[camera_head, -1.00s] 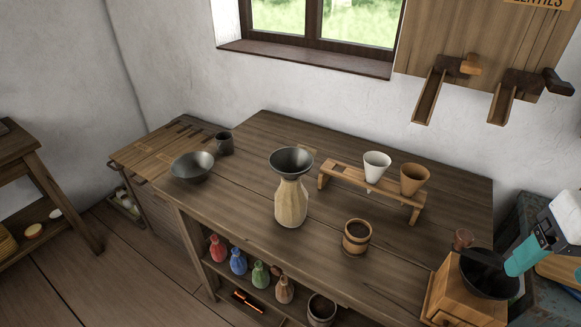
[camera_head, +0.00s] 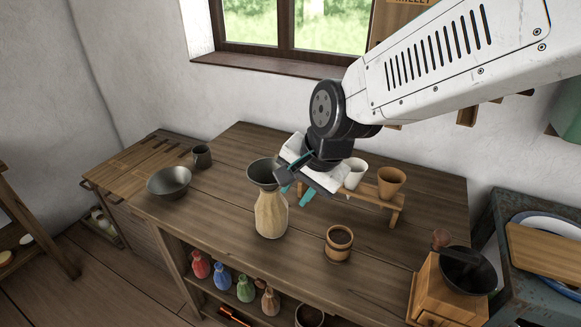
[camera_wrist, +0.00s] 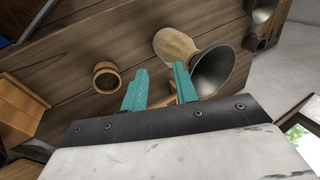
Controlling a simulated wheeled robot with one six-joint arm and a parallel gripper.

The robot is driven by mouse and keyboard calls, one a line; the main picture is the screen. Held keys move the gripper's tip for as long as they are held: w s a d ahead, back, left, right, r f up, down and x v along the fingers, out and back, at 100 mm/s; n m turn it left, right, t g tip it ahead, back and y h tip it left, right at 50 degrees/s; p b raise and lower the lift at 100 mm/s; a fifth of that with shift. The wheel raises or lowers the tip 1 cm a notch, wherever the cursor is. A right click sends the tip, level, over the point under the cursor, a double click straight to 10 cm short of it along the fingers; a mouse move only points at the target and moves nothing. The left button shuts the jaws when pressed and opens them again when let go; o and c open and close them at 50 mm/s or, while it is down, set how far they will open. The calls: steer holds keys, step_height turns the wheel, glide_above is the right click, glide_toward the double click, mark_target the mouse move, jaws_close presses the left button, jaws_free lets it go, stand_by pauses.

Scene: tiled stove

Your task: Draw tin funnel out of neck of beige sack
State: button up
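The beige sack (camera_head: 271,216) stands upright on the wooden table. The dark tin funnel (camera_head: 262,172) sits in its neck, its wide mouth facing up. In the wrist view the sack (camera_wrist: 174,46) and the funnel (camera_wrist: 218,68) lie just beyond my fingers. My gripper (camera_head: 296,191) is open and empty, its teal fingers apart, just right of the funnel. It also shows in the wrist view (camera_wrist: 158,82), where one finger overlaps the funnel's rim in the picture; I cannot tell whether they touch. The funnel's spout is hidden inside the sack.
A wooden rack (camera_head: 398,212) with a white cup (camera_head: 354,174) and a brown cup (camera_head: 391,182) stands behind right. A small wooden tub (camera_head: 339,244) is at front right. A metal bowl (camera_head: 169,182) and dark mug (camera_head: 202,156) are left. A grinder (camera_head: 452,290) stands at the right edge.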

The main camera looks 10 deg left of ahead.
mark_target(270, 184)
steer(key=shift+w+a+f+m+t+y, duration=0.15)
steer(key=shift+w+a+f+m+t, duration=0.2)
steer(key=shift+w+a+f+m, duration=0.55)
steer(key=shift+w+a+f+m+t+y, duration=0.25)
steer(key=shift+w+a+f+m, duration=0.35)
steer(key=shift+w, duration=0.65)
steer(key=shift+w+a+f+m+t+y, duration=0.1)
steer(key=shift+w+a+f+m+t, duration=0.4)
steer(key=shift+w+a, duration=0.5)
steer(key=shift+d+f, duration=0.1)
jaws_close()
